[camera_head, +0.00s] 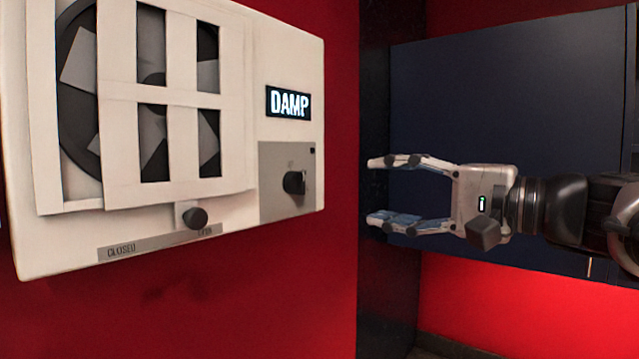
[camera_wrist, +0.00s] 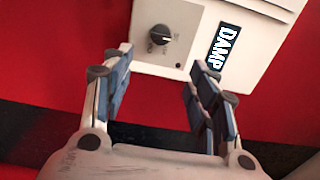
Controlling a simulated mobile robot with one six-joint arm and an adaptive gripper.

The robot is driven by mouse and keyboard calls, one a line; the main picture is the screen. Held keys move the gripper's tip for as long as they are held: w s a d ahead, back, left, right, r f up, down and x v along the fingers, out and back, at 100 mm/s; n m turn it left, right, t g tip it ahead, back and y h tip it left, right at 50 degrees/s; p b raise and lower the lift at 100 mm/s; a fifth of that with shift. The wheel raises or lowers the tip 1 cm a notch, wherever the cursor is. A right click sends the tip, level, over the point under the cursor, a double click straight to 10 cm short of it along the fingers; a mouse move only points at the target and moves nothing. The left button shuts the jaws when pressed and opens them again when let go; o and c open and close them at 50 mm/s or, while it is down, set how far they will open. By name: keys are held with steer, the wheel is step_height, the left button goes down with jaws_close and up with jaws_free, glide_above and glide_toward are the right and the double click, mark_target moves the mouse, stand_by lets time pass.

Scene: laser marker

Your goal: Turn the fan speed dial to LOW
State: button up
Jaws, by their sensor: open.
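The fan speed dial (camera_head: 294,182) is a small black knob on a grey plate (camera_head: 271,202), at the lower right of a cream wall unit (camera_head: 228,207). In the wrist view the dial (camera_wrist: 159,35) shows ahead of the fingers, with small markings around it too blurred to read. My gripper (camera_head: 382,192) is open and empty, to the right of the dial and clear of it, its fingers pointing left toward the unit. In the wrist view my gripper (camera_wrist: 155,62) has its two fingers spread wide, with the dial beyond their tips.
A lit display (camera_head: 288,103) reading DAMP sits above the dial. A slatted vent with a fan (camera_head: 150,90) fills the unit's left part. A slider knob (camera_head: 195,217) is below it, near the OPEN end of its CLOSED-OPEN label. A dark blue panel (camera_head: 520,110) stands behind my gripper.

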mark_target(304, 184)
steer(key=p+x, duration=0.1)
steer(key=x, duration=0.6)
steer(key=p+x, duration=0.1)
steer(key=x, duration=0.7)
steer(key=shift+s+a+r, duration=0.1)
steer(key=shift+s+a, duration=0.15)
steer(key=shift+s, duration=0.05)
steer(key=shift+w, duration=0.35)
steer(key=shift+s+a, duration=0.1)
steer(key=c, duration=1.1)
steer(key=shift+o, duration=0.2)
